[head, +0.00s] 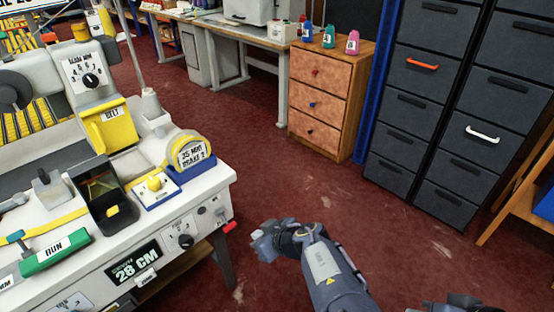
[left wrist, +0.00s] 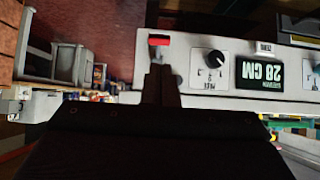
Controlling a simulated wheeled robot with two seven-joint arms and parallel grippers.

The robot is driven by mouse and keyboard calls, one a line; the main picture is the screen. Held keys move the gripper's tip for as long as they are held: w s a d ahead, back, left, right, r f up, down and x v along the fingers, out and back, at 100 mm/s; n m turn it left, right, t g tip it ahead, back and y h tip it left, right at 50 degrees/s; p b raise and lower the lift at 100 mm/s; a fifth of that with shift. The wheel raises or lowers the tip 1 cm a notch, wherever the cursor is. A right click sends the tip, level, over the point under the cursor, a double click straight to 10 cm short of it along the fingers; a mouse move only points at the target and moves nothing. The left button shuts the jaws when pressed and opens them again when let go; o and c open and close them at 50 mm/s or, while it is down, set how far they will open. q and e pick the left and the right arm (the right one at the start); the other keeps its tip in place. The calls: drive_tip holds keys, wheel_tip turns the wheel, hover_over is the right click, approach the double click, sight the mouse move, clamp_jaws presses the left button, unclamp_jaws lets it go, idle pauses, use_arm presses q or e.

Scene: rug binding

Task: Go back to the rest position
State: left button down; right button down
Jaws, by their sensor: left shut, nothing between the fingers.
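My left gripper (head: 264,243) is shut and empty. It is over the red floor, just right of the white machine's front corner and near the red-tipped knob (head: 230,226). In the left wrist view its closed fingers (left wrist: 161,84) point toward the machine's front panel, which appears upside down. The red knob (left wrist: 159,40) shows just beyond the fingertips, apart from them. A dark part of my right arm shows at the bottom edge of the head view, too cut off to tell its jaws.
The white binding machine (head: 190,212) fills the left, with a yellow tape roll (head: 190,152) on it. A wooden drawer unit (head: 317,98) and dark drawer cabinets (head: 411,110) stand behind. A wooden-legged table (head: 515,195) is at right. Red floor between is clear.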

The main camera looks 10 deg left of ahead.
use_arm(q)
drive_tip(key=s+a+r+m+g+h+p, duration=0.2)
drive_tip(key=s+a+g+h+p, duration=0.2)
drive_tip(key=s+g+h, duration=0.45)
drive_tip(key=s+a+r+m+t+h+p, duration=0.1)
drive_tip(key=s+a+r+m+t+p, duration=0.2)
drive_tip(key=s+r, duration=0.3)
drive_tip(key=s+a+r+m+t+h+p, duration=0.2)
drive_tip(key=s+r+t, duration=0.3)
drive_tip(key=r, duration=0.9)
drive_tip(key=shift+s+a+r+m+p, duration=0.4)
drive_tip(key=shift+s+a+m+p, duration=0.5)
drive_tip(key=shift+s, duration=0.15)
